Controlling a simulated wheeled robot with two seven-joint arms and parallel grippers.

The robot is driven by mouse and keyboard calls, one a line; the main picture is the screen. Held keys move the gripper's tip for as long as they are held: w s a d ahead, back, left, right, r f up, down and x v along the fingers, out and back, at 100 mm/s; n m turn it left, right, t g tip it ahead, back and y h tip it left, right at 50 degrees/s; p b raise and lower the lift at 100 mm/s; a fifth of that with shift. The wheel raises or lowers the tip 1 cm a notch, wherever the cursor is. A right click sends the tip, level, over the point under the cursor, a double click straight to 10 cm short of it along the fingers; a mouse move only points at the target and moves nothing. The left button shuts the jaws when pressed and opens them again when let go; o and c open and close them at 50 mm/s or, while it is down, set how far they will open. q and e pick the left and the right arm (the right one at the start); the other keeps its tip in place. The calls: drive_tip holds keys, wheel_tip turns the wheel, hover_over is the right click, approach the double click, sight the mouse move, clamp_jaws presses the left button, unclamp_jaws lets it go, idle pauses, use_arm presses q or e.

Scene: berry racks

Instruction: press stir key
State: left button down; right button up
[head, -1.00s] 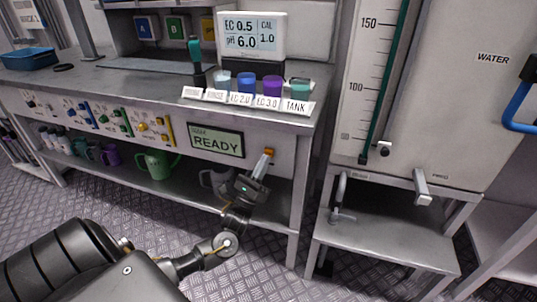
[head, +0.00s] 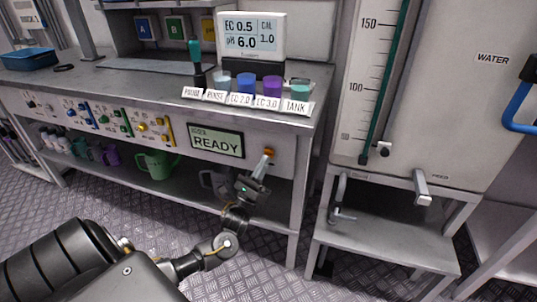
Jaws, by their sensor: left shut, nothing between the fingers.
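An orange key (head: 269,152) sits on the bench's front panel, right of the green display that reads READY (head: 217,142). It is likely the stir key, but no label on it is legible. My left gripper (head: 262,165) is shut and empty, pointing up at the panel with its fingertips just below and in front of the orange key. The fingertips partly cover the key's lower edge. I cannot tell whether they touch it. My right gripper is not in view.
The bench top holds several labelled cups (head: 246,84) and a meter (head: 251,38). Coloured valves (head: 143,126) line the panel's left. A green jug (head: 156,163) stands on the lower shelf. A water tank (head: 430,90) stands on the right.

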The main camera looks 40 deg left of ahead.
use_arm(q)
drive_tip(key=shift+w, duration=0.1)
idle(0.7)
drive_tip(key=shift+w+a, duration=0.15)
drive_tip(key=shift+w, duration=0.15)
drive_tip(key=shift+w+a, duration=0.15)
drive_tip(key=shift+w, duration=0.3)
idle(0.7)
drive_tip(key=shift+s, duration=0.1)
drive_tip(key=shift+s+d+p, duration=0.3)
drive_tip(key=shift+s+p, duration=0.35)
drive_tip(key=shift+s, duration=0.1)
